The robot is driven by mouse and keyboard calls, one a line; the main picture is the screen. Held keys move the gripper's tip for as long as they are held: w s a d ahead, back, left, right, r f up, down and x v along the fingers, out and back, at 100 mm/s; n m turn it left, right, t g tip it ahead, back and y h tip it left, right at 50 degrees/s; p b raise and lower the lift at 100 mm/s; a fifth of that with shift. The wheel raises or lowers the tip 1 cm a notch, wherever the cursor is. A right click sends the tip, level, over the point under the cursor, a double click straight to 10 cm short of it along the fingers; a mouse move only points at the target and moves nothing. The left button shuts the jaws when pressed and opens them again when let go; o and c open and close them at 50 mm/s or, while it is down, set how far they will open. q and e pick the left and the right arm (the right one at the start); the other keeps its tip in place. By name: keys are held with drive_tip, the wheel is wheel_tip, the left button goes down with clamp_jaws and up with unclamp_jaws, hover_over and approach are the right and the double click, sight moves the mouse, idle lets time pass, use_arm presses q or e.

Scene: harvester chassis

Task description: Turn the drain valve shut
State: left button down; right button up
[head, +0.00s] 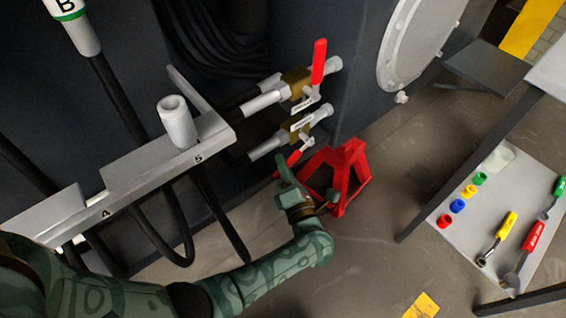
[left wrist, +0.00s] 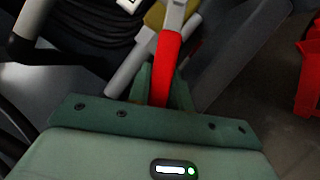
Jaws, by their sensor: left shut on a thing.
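Two brass valves with red lever handles sit on pipes at the chassis wall. The upper valve (head: 295,82) has its red handle (head: 319,62) pointing up, across its pipe. The lower valve (head: 296,127) has its red handle (head: 294,158) pointing down and left. Both carry white tags too small to read, so I cannot tell which is the drain valve. My left gripper (head: 284,168) is shut on the lower valve's handle. In the left wrist view the red handle (left wrist: 166,62) runs between the green fingers (left wrist: 162,88). My right gripper is not in view.
A red jack stand (head: 349,172) stands on the floor just right of my left gripper. A grey bracket (head: 150,165) with hoses lies to the left. A table (head: 478,250) with coloured caps and tools stands at the right. Open floor lies between.

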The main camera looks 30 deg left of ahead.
use_arm(q)
drive_tip(key=shift+w+d+f+n, duration=0.15)
drive_tip(key=shift+w+f+n, duration=0.1)
drive_tip(key=shift+f+n, duration=0.6)
drive_tip(key=shift+r+n, duration=0.1)
drive_tip(key=shift+n, duration=0.15)
drive_tip(key=c, duration=1.3)
unclamp_jaws()
drive_tip(key=shift+y, duration=0.3)
drive_tip(key=shift+o, duration=0.2)
